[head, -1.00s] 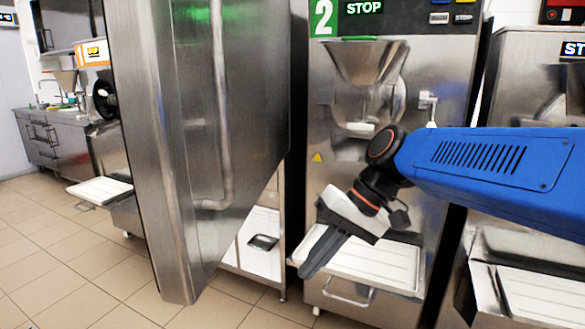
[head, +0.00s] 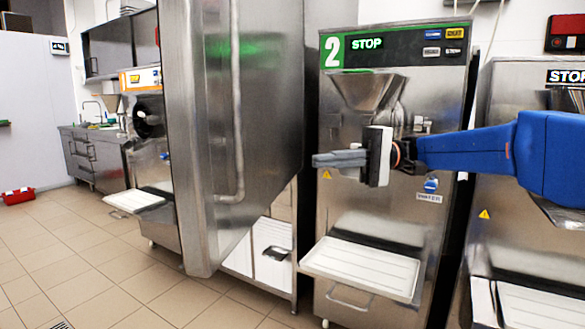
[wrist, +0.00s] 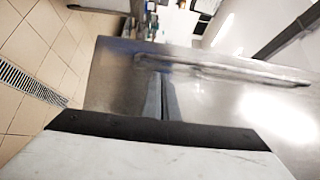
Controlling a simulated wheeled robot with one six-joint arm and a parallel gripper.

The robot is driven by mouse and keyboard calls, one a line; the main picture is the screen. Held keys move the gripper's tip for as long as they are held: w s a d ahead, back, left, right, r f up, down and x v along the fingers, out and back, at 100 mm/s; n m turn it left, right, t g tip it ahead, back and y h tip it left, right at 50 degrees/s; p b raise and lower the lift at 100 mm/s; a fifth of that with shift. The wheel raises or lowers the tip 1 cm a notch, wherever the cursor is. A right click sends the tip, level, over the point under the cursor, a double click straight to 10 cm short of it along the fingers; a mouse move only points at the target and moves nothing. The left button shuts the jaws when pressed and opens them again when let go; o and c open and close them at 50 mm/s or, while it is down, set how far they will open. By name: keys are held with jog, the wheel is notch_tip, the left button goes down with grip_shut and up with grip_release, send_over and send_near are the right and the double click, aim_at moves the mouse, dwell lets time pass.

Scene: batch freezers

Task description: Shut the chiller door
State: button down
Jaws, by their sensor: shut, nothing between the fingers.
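The chiller door (head: 270,120) is a tall stainless panel that stands swung open left of centre in the head view. A long vertical bar handle (head: 238,110) runs down its face. The door hides most of the chiller behind it. My gripper (head: 320,159) is shut and empty, level, and points left at the door's right side, in front of machine 2. A small gap shows between fingertips and door in the picture; the true distance is unclear. In the wrist view, the shut fingers (wrist: 162,97) point toward the door's metal face (wrist: 215,95), with its bar above them.
Machine 2 (head: 345,205) stands right of the door, with a white tray (head: 365,265) jutting out low. Another machine (head: 520,235) is at the far right. White panels (head: 270,240) show below the door. Tiled floor (head: 90,255) at left is open, with a red crate (head: 18,196).

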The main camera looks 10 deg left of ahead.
jog(key=x, duration=1.3)
jog(key=shift+s+a, duration=0.2)
jog(key=shift+a, duration=0.15)
